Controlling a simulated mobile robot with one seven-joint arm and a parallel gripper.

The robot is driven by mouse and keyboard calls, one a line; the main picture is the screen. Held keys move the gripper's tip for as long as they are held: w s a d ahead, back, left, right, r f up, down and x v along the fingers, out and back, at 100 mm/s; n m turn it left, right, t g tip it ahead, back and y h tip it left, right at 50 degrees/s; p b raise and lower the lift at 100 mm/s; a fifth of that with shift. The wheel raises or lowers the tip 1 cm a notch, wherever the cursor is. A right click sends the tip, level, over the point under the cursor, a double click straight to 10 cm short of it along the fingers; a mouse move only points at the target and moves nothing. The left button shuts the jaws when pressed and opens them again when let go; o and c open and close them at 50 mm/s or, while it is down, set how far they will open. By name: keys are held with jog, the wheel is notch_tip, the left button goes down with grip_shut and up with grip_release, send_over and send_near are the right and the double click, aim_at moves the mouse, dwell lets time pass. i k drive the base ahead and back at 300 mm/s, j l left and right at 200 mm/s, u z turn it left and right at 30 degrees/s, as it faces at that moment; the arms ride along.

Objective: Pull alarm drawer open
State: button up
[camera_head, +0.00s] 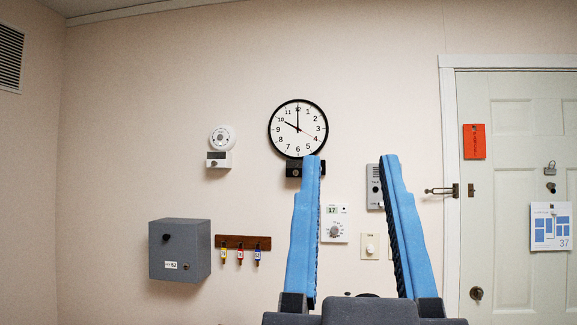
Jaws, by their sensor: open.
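My gripper (351,161) is open and empty, its two long blue fingers pointing up toward the wall. No drawer is plainly labelled as the alarm drawer. A small black box (292,168) sits just under the round wall clock (298,128); the left fingertip overlaps its right side in the picture. A grey box (180,250) with a black knob, a small label and a lock hangs at the left, apart from the gripper. I cannot tell which of these is the drawer. No drawer looks pulled out.
A round white alarm-like unit (222,138) is above a small display box. Keys hang on a brown rack (243,242). A dial thermostat (334,224), a switch plate (370,246) and a grey intercom panel (374,188) show between or behind the fingers. A pale door (512,230) stands at right.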

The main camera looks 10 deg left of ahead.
aim_at(218, 163)
jog(key=i+j, duration=0.3)
jog(key=i, duration=0.2)
jog(key=i+j, duration=0.25)
jog(key=i, duration=0.2)
jog(key=i+j, duration=0.3)
jog(key=i, duration=0.2)
jog(key=i+j, duration=0.25)
jog(key=i, duration=0.2)
jog(key=i+j, duration=0.3)
jog(key=i, duration=0.2)
jog(key=i+j, duration=0.25)
jog(key=i, duration=0.25)
jog(key=k+j+u, duration=0.05)
